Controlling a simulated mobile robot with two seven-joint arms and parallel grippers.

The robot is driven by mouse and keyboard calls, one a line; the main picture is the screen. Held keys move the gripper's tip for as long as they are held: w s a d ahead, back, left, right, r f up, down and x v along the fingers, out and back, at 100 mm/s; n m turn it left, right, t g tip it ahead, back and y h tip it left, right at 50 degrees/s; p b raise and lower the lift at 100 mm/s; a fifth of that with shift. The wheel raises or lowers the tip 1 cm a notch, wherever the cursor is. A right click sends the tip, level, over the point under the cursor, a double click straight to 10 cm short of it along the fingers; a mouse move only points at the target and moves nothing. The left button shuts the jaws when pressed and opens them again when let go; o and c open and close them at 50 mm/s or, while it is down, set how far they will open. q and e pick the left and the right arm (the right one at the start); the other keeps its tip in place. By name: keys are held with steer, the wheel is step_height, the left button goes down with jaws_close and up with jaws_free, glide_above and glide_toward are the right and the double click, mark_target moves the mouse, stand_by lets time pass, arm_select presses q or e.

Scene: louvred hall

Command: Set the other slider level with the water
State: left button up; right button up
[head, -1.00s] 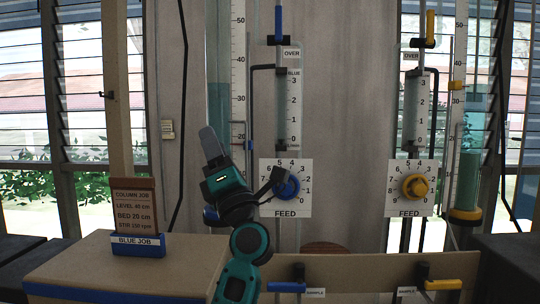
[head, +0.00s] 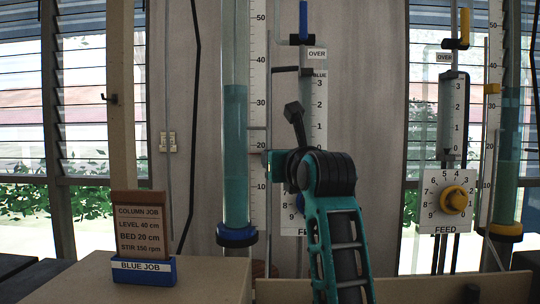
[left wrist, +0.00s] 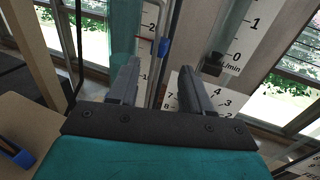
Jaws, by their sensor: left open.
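A blue slider (left wrist: 163,47) is on the thin rod beside this scale in the left wrist view, somewhat below the 20 mark. My arm hides it in the head view. My left gripper (left wrist: 160,68) is open, with the rod and slider seen between and beyond its fingers; I cannot tell any contact. My right gripper is not in view.
A blue feed dial is mostly behind my arm. The yellow feed dial (head: 454,200) is on the right panel. A job card (head: 139,228) reads level 40 cm, bed 20 cm, stir 150 rpm, and stands in a blue holder (head: 145,270) on the box at front left.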

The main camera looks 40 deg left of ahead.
arm_select(q)
steer(key=shift+p+x, duration=1)
steer(key=shift+x, duration=3.5)
steer(key=shift+s, duration=0.1)
jaws_close()
